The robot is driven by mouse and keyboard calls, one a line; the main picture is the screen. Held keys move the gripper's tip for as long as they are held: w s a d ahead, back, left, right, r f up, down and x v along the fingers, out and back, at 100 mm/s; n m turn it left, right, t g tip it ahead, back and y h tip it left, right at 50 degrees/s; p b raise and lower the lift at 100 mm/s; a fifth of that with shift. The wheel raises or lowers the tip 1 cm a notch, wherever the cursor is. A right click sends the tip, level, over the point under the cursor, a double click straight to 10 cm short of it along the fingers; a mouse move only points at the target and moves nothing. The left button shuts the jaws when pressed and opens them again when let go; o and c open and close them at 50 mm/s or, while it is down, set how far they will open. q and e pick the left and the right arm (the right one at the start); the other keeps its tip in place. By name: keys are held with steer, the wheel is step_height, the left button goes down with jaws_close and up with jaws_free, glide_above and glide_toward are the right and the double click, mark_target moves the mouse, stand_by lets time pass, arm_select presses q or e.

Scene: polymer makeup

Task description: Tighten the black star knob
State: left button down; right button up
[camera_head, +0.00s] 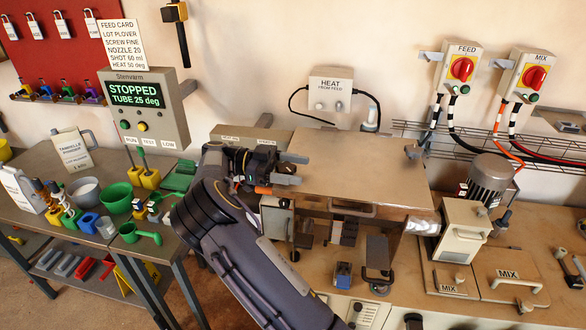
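My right gripper (288,169) is at the left end of the tan flat-topped machine (355,165). Its two grey fingers are apart, with a small dark shape between them. I cannot tell whether that shape is the black star knob or whether the fingers press on it. A dark knob-like part (413,151) stands at the right end of the same top. Another dark knob (413,320) shows at the bottom edge. Neither is clear enough to tell a star shape. My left gripper is not in view.
The control box reading STOPPED (144,110) stands at the left, above a table with a green bowl (117,197) and several small tools. The HEAT box (330,89) and its cable are on the wall behind. The MIX unit (462,230) stands at the right. The tan top is clear.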

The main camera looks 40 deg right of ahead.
mark_target(293, 168)
steer(key=shift+r, duration=0.3)
step_height(293, 168, up, 3)
steer(key=shift+f, duration=0.2)
steer(key=s+a+r+b, duration=0.2)
steer(key=s+a+r, duration=0.7)
steer(key=s+r, duration=0.1)
steer(key=shift+s+a+b, duration=0.2)
steer(key=shift+s+b, duration=0.05)
steer(key=shift+b, duration=0.1)
steer(key=shift+d+f, duration=0.1)
steer(key=shift+f, duration=0.05)
